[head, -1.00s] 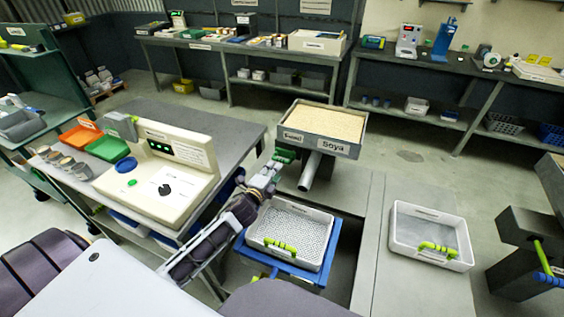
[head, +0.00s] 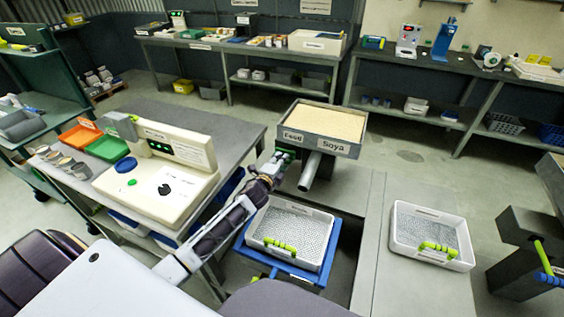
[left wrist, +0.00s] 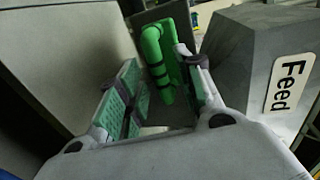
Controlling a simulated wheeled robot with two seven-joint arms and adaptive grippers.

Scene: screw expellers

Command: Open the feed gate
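The feed hopper (head: 330,145) is a grey box full of pale grain, labelled "Feed" and "Soya", with a pipe (head: 310,170) sloping down from it. Its "Feed" label (left wrist: 291,80) shows at the right in the left wrist view. A bright green gate handle (left wrist: 156,58) with dark bands stands beside the hopper. My left gripper (head: 283,157) is at the hopper's left side. In the left wrist view it (left wrist: 165,92) is open, with the handle between its green-padded fingers, nearer the right finger. I cannot tell whether they touch. My right gripper is out of view.
A cream control panel (head: 160,190) with a black knob stands on the bench left of my arm. A white perforated tray (head: 290,235) sits below the pipe on a blue frame. Another white tray (head: 430,235) stands on the grey surface to the right.

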